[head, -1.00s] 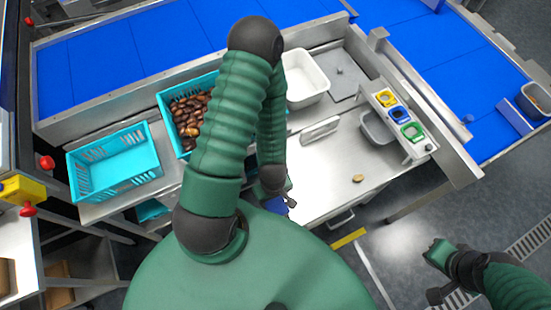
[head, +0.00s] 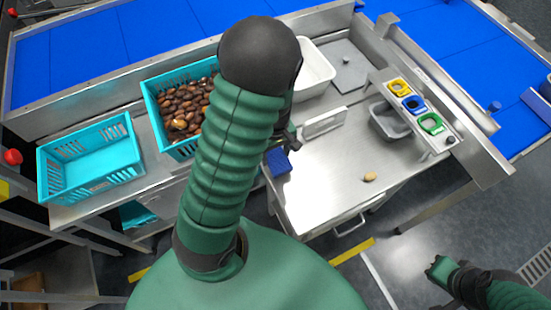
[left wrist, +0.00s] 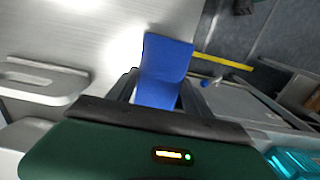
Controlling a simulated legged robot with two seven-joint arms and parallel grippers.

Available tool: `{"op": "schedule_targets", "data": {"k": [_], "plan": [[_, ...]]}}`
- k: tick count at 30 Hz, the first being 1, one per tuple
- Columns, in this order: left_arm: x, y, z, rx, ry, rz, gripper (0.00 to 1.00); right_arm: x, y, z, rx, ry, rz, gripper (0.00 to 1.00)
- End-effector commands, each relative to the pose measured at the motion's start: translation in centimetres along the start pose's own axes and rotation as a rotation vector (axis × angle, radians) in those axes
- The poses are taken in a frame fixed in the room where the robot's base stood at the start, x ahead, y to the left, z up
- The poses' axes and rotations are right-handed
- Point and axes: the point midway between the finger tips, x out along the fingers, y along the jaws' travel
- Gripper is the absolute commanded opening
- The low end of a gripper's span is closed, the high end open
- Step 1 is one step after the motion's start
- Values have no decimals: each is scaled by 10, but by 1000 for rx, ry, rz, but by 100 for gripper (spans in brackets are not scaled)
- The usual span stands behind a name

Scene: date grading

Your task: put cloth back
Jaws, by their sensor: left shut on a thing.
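The blue cloth (head: 278,161) shows at the left edge of the steel worktop (head: 325,170), below my left gripper (head: 287,142). My left arm hides part of the gripper in the head view. In the left wrist view the cloth (left wrist: 165,60) hangs between the two dark fingers of my left gripper (left wrist: 160,92), which is shut on it. I cannot tell whether the cloth touches the worktop. A pale upright metal bracket (head: 323,122) stands on the worktop to the right of the cloth. My right gripper (head: 436,270) is at lower right, away from the worktop; its jaws are unclear.
A turquoise crate of dates (head: 153,100) and an empty turquoise crate (head: 90,160) stand left. A white tub (head: 315,68) is behind the bracket. One date (head: 369,177) lies on the worktop. A rack with yellow, blue and green rings (head: 415,105) stands right. The worktop's middle is clear.

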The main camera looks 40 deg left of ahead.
Motion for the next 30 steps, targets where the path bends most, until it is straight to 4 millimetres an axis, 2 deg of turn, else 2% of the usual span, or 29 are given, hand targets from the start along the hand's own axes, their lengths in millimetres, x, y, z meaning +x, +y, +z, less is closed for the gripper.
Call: {"op": "schedule_targets", "data": {"k": [2,8,15,16,18,21,30], "plan": [[4,2,-4,-2,0,0,21,1,0,0,0,0,0,0],[36,2,-4,-2,-2,-1,21,10,0,3,0,-1,0,0],[37,2,-4,0,0,0,21,9,0,2,0,-1,0,0],[37,2,-4,0,0,0,60,9,0,2,0,-1,0,0],[37,2,-4,0,0,0,70,9,0,2,0,-1,0,0],[36,2,-4,0,0,1,81,9,0,2,0,0,0,0],[34,2,-4,0,0,1,81,8,0,2,0,0,0,0]]}}
